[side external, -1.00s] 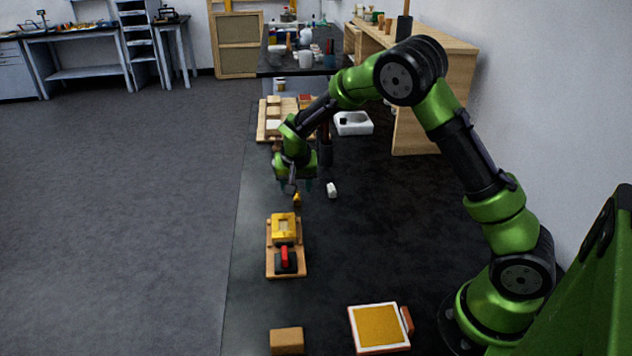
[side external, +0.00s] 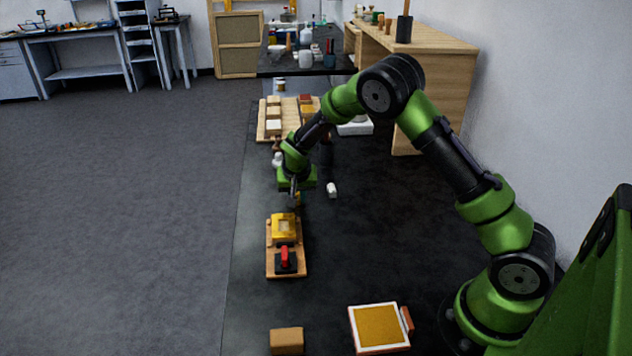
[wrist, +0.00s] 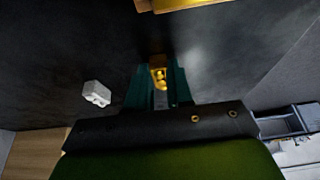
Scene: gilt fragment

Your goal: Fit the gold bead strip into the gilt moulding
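The gold bead strip (wrist: 159,74) shows end-on between the teal fingers of my gripper (wrist: 160,84) in the wrist view. The fingers lie close along both its sides and appear shut on it; their contact faces are hidden. In the side external view my gripper (side external: 296,194) points down just behind the gilt moulding (side external: 284,226), with a little of the strip showing at its tips. The moulding is a yellow block with a pale recess, on a wooden board (side external: 270,262). Its edge also shows at the top of the wrist view (wrist: 190,4).
A red-handled black clamp (side external: 285,260) stands on the board in front of the moulding. A small white block (side external: 332,190) lies right of my gripper. A wooden tray of blocks (side external: 264,125) is behind. A framed gold pad (side external: 379,326) and a brown block (side external: 286,341) are in front.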

